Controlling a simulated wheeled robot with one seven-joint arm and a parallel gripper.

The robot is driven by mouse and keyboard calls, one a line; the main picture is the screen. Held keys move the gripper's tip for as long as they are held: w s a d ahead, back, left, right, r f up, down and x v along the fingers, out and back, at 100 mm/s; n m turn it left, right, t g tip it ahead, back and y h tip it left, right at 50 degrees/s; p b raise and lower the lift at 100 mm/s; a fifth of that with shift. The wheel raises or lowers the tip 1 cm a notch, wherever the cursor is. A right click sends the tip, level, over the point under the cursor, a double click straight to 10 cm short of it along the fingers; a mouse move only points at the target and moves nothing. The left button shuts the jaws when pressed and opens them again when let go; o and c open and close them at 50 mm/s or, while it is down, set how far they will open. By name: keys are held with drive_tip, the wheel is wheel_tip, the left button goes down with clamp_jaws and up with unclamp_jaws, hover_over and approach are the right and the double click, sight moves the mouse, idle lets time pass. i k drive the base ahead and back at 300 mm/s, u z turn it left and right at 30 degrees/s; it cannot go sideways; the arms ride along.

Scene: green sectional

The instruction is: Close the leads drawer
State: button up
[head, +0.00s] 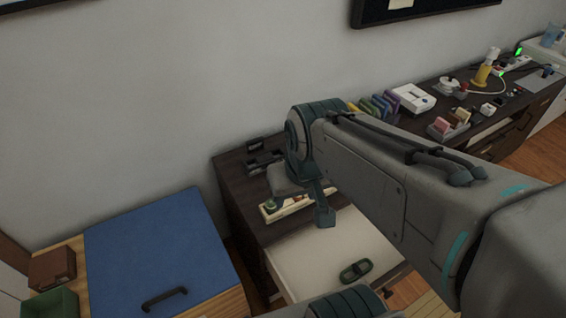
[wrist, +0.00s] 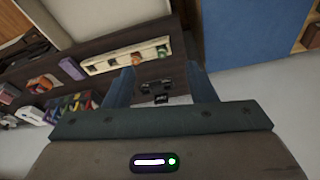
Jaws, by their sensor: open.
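A pulled-out drawer (head: 310,262) with a pale interior juts from the dark wooden desk (head: 232,178) in the head view. A green oval object (head: 356,271) lies inside it. A pale surface that looks like this drawer (wrist: 92,14) shows at the top of the wrist view. No label is readable, so I cannot tell whether it is the leads drawer. My gripper (head: 320,205) is above the desk's front edge, near the drawer's back. In the wrist view my gripper (wrist: 160,88) has its two fingers apart with nothing held. My arm hides part of the desk and drawer.
A cream strip-like box (head: 287,207) lies on the desk beside my gripper. Coloured upright items (head: 375,105) and a white device (head: 412,98) stand farther along. A blue-topped cabinet (head: 155,250) is at left, with a green bin (head: 50,303) beside it.

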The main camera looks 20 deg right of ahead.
sight(310, 263)
drive_tip(key=k, duration=1.1)
drive_tip(key=z, duration=0.7)
drive_tip(key=i, duration=0.8)
drive_tip(key=z, duration=0.2)
